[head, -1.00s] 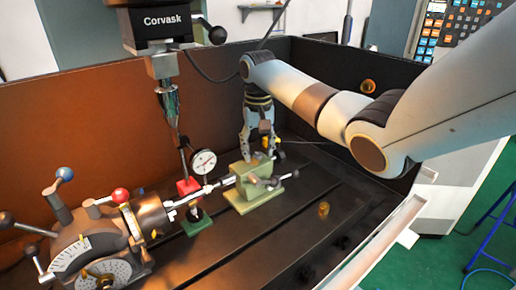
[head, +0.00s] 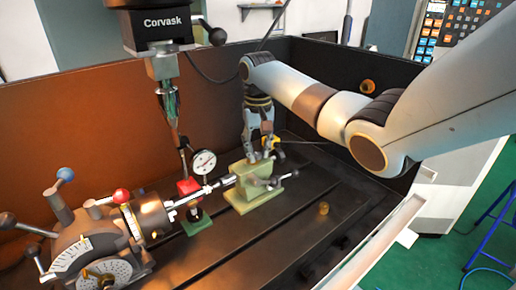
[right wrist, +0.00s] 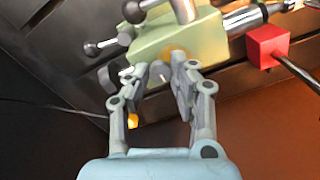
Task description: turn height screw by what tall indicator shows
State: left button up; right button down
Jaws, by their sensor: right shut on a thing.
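The green tailstock (head: 252,192) stands on the dark slotted table, with a work bar running from it to the dividing head. My right gripper (head: 257,155) points down over the tailstock's back top edge. In the right wrist view its fingers (right wrist: 167,73) close around a small screw at the green body (right wrist: 188,40), seemingly the height screw, which is mostly hidden between them. A white round dial indicator (head: 203,162) stands behind the bar, by a red block (head: 188,186). Its reading is too small to tell. My left gripper is not in view.
The dividing head (head: 98,250) with ball-ended levers fills the lower left. A machine spindle (head: 168,100) hangs above the red block. Tailstock handles (head: 262,183) stick out at the front right. A brass piece (head: 323,209) lies to the right on otherwise open table.

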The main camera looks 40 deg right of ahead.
aim_at(258, 154)
jog(key=n+p, duration=0.2)
jog(key=n, duration=0.1)
jog(key=shift+r+p, duration=0.15)
jog(key=shift+p, duration=0.2)
jog(key=shift+w+n+p, duration=0.1)
jog(key=shift+n+p, duration=0.8)
jog(key=shift+n, duration=1.2)
jog(key=c, duration=1.1)
grip_release()
notch_tip(258, 154, up, 12)
jog(key=shift+f, duration=0.1)
